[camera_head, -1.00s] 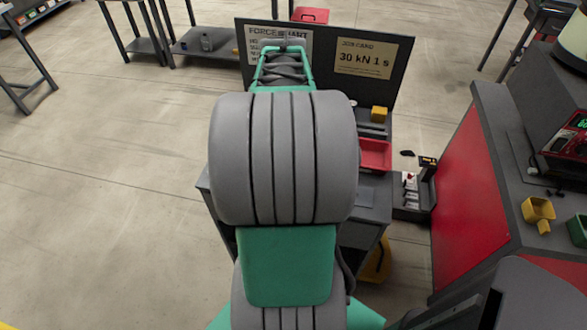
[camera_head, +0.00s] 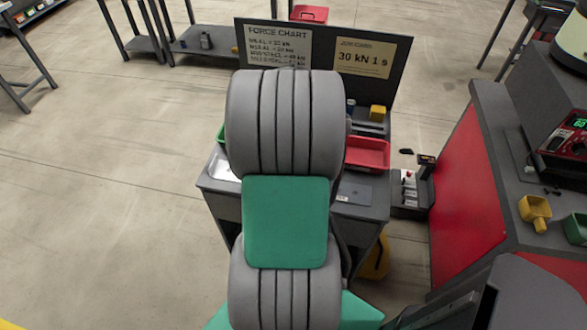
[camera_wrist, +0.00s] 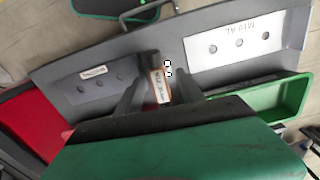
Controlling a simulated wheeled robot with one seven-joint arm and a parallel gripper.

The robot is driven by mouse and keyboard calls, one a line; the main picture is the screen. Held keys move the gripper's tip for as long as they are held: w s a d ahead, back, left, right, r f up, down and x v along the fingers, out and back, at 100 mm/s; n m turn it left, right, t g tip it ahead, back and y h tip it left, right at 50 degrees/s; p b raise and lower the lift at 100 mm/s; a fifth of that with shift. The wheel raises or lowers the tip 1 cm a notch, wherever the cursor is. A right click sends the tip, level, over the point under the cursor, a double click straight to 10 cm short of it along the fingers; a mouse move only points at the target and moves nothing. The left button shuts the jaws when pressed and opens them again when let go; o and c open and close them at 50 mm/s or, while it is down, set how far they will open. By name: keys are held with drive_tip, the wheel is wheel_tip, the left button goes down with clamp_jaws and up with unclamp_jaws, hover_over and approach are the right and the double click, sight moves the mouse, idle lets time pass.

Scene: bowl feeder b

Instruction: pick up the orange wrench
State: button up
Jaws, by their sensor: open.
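I cannot clearly make out an orange wrench. In the wrist view a small orange-brown piece (camera_wrist: 160,86) with a label lies between my fingers; I cannot tell whether it is part of the wrench. My gripper (camera_wrist: 158,88) is open, its two dark fingers on either side of that piece, with no clear contact visible. In the head view my arm hides my gripper and the middle of the bench (camera_head: 358,205).
A red tray (camera_head: 368,153) is on the bench, right of my arm. In the wrist view a green tray (camera_wrist: 290,95) lies right, beside a plate marked M10 AL (camera_wrist: 240,42). A dark board (camera_head: 402,55) with charts stands behind. A red-sided counter (camera_head: 462,190) is at right.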

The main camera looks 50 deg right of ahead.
drive_tip(key=shift+f, duration=0.25)
clamp_jaws()
idle(0.6)
idle(0.9)
